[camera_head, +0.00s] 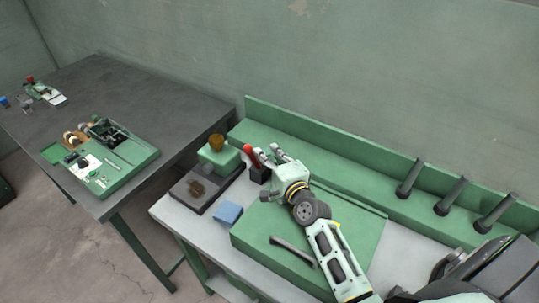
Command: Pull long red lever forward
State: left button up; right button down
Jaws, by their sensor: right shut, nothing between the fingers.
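The red lever (248,150) stands upright on a small dark base (257,174) near the back left of the green and white bench. Its red grip shows, and its lower part is partly hidden by my gripper. My right gripper (267,154) comes in from the lower right and is right beside the lever, on its right side. It is shut and empty. I cannot tell whether a finger touches the lever. My left gripper is not in view.
A green box with an amber knob (217,142), a dark tray (190,196) and a blue block (228,213) are left of the lever. A large green panel (280,250) lies under my right arm. Several dark posts (448,196) stand right. A grey table (170,98) is left.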

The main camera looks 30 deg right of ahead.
jog(key=s, duration=1.2)
jog(key=shift+r, duration=0.3)
